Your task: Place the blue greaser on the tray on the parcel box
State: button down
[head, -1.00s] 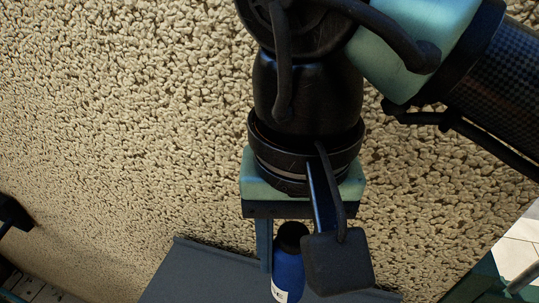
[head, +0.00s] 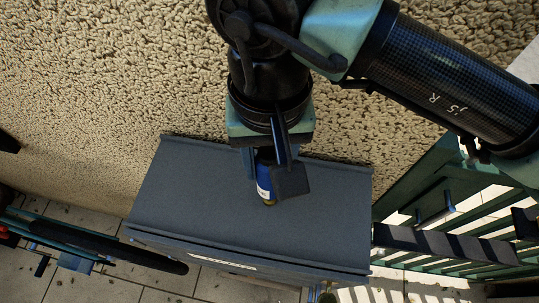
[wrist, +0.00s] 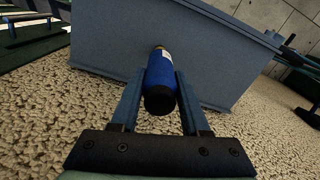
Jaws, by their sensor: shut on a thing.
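The blue greaser (head: 264,182) is a blue bottle with a white label. In the wrist view the greaser (wrist: 161,77) shows its black cap toward the camera. My gripper (head: 268,172) is shut on it, one finger on each side; the fingers also show in the wrist view (wrist: 160,88). The greaser is in front of the dark blue-grey parcel box (head: 190,205), over its upper middle in the head view. I cannot tell whether it touches the box. I cannot make out a separate tray; the broad grey face of the box looks bare.
A green slatted bench (head: 440,205) stands at the right, close to the box. A dark bar with green parts (head: 110,248) is at the lower left. A rough beige wall (head: 80,90) lies behind my arm. Pale floor tiles (head: 110,287) show at the bottom.

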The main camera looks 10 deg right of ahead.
jog(key=shift+c, duration=1.9)
grip_release()
jog(key=shift+r, duration=0.1)
jog(key=shift+r, duration=0.5)
notch_tip(320, 180, up, 11)
jog(key=b, duration=0.2)
jog(key=shift+r+b, duration=0.1)
jog(key=shift+b, duration=0.2)
